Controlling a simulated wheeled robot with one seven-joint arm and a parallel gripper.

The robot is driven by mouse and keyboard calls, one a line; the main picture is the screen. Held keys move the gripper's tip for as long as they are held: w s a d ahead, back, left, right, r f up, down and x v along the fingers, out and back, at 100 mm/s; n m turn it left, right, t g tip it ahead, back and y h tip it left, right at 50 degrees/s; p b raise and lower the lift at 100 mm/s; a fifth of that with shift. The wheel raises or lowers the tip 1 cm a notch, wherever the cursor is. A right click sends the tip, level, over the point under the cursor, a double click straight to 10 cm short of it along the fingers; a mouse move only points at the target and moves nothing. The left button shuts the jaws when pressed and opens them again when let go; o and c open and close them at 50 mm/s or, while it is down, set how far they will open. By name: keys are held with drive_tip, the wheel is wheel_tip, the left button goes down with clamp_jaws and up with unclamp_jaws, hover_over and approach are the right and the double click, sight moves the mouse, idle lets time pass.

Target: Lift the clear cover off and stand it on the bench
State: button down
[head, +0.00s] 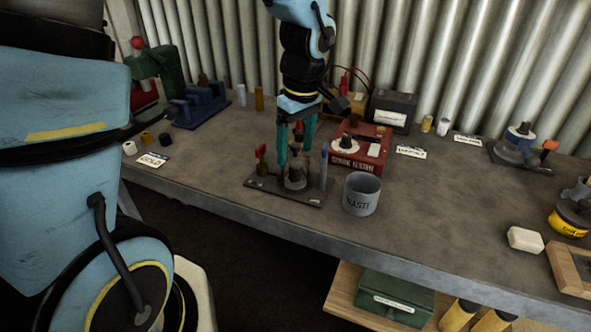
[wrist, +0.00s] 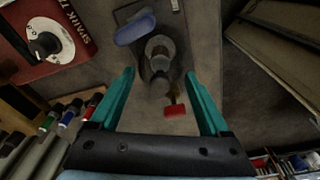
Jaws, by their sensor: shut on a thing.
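My gripper (head: 295,156) is above a dark base plate (head: 312,201) near the bench's front edge. Its teal fingers stand apart on either side of a grey stepped part (head: 296,182), which also shows between the fingers in the wrist view (wrist: 159,50). By their set, the fingers are shut on the clear cover, but its see-through walls can hardly be made out. I cannot tell whether its rim touches the plate. A red-flagged lever (head: 261,160) and a blue-tipped post (head: 324,165) flank the grey part. The bench (head: 430,200) runs under all of this.
A grey waste cup (head: 361,195) stands close to the plate's right. The red spark tester (head: 370,160) is behind it. Small parts and a label card (head: 152,160) lie at left. The bench right of the cup is clear as far as a white block (head: 525,239).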

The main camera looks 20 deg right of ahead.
drive_tip(key=shift+r, duration=0.1)
wheel_tip(320, 180, up, 18)
drive_tip(key=b, duration=0.2)
idle(0.6)
